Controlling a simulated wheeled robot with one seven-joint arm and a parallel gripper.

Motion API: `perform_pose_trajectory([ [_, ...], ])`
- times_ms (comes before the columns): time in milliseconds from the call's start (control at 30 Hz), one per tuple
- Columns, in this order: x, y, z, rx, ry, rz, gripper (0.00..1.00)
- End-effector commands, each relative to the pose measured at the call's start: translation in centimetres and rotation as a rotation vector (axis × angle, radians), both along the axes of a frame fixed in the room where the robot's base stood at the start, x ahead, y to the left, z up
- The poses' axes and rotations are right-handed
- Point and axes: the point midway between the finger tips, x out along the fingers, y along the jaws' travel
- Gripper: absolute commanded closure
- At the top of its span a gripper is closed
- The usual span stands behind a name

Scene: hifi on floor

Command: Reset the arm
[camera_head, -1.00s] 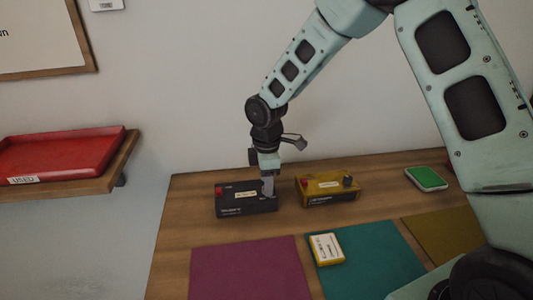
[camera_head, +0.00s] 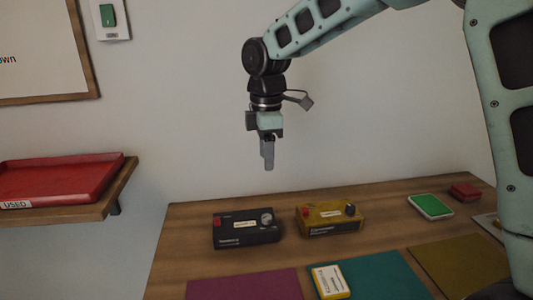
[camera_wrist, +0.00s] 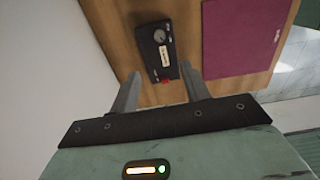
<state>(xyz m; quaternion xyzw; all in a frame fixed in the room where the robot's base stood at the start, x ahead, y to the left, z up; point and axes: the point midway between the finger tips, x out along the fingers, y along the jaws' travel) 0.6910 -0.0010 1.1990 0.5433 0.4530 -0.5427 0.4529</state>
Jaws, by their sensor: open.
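My gripper (camera_head: 267,153) hangs in the air above the table, pointing down, well above the black device. In the wrist view my gripper (camera_wrist: 160,92) shows two grey fingers spread apart with nothing between them. The black device (camera_head: 247,230) has a knob, a red button and a label, and sits at the back left of the table; it also shows in the wrist view (camera_wrist: 157,50) beyond the fingertips.
A yellow device (camera_head: 330,218) stands right of the black one. The wooden table (camera_head: 180,250) also bears a green-topped item (camera_head: 430,206), red blocks (camera_head: 465,191), a yellow-white box (camera_head: 330,281), and purple (camera_head: 245,287), teal (camera_head: 385,275) and olive mats (camera_head: 455,263). A red tray (camera_head: 65,178) sits on a left shelf.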

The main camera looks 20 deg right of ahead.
Motion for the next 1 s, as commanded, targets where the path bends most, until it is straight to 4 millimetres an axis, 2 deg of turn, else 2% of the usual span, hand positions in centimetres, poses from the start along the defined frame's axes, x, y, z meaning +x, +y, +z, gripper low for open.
perform_pose_trajectory([
  [367, 0.0, 0.0, 0.0, 0.000, 0.000, -0.001, 0.53],
  [467, -1.2, 1.0, -0.1, 0.001, 0.001, -0.016, 0.53],
  [567, -4.6, 3.4, -0.5, 0.007, 0.004, -0.072, 0.53],
  [667, -10.4, 6.1, -1.3, 0.017, 0.009, -0.181, 0.53],
  [733, -14.9, 7.4, -2.1, 0.025, 0.012, -0.280, 0.53],
  [800, -19.2, 8.0, -3.0, 0.032, 0.015, -0.382, 0.53],
  [900, -24.3, 7.8, -4.3, 0.040, 0.017, -0.518, 0.53],
  [1000, -27.7, 7.2, -5.3, 0.045, 0.019, -0.623, 0.53],
])
